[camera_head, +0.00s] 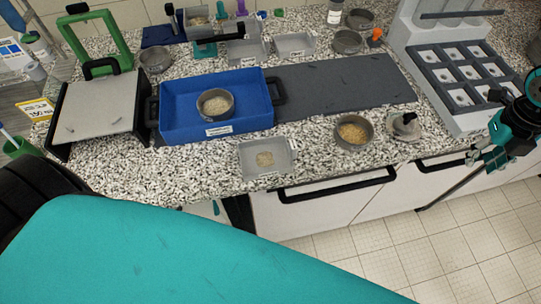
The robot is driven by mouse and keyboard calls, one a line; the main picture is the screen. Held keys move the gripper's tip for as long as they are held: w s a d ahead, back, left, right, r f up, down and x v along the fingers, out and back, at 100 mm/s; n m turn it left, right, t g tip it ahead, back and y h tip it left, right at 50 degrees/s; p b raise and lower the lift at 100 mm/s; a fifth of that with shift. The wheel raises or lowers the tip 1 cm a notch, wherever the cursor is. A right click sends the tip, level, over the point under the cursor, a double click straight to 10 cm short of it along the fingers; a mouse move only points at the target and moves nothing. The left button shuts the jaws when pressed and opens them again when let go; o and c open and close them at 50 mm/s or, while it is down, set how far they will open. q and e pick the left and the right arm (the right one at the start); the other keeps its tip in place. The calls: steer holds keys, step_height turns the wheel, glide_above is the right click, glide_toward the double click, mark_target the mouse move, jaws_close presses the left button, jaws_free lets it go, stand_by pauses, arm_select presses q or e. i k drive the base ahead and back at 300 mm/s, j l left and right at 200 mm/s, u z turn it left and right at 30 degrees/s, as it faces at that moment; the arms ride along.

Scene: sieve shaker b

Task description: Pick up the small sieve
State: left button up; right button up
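Several round metal sieves or pans stand on the speckled counter. One round sieve (215,110) with pale grains sits inside the blue tray (175,127). Another round sieve (353,143) with tan grains stands near the front edge, right of the middle. Empty-looking round ones stand further back, at the left (155,62) and at the back right (347,43). I cannot tell for sure which is the small sieve. My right gripper (487,156) is at the right edge, in front of the counter and apart from all sieves; its finger opening is unclear. My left gripper is out of view.
A grey rectangular dish (267,170) with grains lies at the front edge. A dark mat (345,88) lies right of the blue tray. A white rack with a dark grid (455,110) stands at right.

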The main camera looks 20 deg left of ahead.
mark_target(353, 133)
steer(key=l+u, duration=0.65)
steer(key=u, duration=0.15)
steer(key=k+l+u, duration=0.1)
steer(key=l+u, duration=0.25)
steer(key=j, duration=0.1)
